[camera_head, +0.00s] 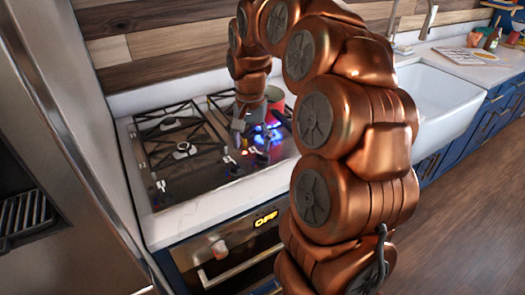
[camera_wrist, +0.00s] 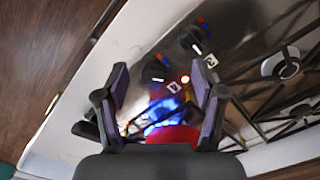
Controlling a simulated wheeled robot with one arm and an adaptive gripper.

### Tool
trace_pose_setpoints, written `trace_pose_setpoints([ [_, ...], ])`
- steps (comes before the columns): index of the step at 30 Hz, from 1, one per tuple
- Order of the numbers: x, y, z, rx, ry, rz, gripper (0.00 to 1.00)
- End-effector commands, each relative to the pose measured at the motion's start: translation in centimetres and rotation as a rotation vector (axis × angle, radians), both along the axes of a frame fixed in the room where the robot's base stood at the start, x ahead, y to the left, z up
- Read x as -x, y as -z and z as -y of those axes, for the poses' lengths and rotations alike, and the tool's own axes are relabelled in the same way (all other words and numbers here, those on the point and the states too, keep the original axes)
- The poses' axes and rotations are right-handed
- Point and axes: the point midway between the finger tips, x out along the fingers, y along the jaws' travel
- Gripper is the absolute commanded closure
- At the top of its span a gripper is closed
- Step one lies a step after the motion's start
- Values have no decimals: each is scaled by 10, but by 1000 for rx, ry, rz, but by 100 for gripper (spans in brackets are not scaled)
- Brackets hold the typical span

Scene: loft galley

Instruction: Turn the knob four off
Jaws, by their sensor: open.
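The steel cooktop (camera_head: 205,181) has black grates and small dark knobs along its front. Blue flame (camera_head: 262,135) burns at the right, beside a red pot (camera_head: 276,98). My gripper (camera_head: 240,128) is above the cooktop near the flame. In the wrist view my gripper (camera_wrist: 160,76) is open and empty. A dark knob with a white mark (camera_wrist: 155,68) appears between its fingertips; contact cannot be told. A second knob (camera_wrist: 190,40) is farther up. The number labels are too small to read surely. A small light (camera_wrist: 186,79) glows by the nearer knob. Flame (camera_wrist: 163,110) and pot (camera_wrist: 172,135) show between the fingers.
A white counter edge (camera_head: 200,226) runs before the cooktop. The oven display (camera_head: 266,218) below reads OFF. A tall steel unit (camera_head: 75,100) stands at left, a white sink (camera_head: 440,95) at right. A wooden wall (camera_head: 150,45) is behind.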

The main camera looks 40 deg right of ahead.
Motion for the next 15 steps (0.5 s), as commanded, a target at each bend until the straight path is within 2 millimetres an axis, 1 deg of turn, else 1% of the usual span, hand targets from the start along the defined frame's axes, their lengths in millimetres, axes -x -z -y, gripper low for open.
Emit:
trace_pose_setpoints([
  [1,-10,1,14,2,50,4,31],
  [3,-19,4,31,6,110,7,31],
  [6,-27,5,47,11,171,12,31],
  [10,-32,7,59,16,212,14,31],
  [15,-32,15,61,17,221,10,31],
])
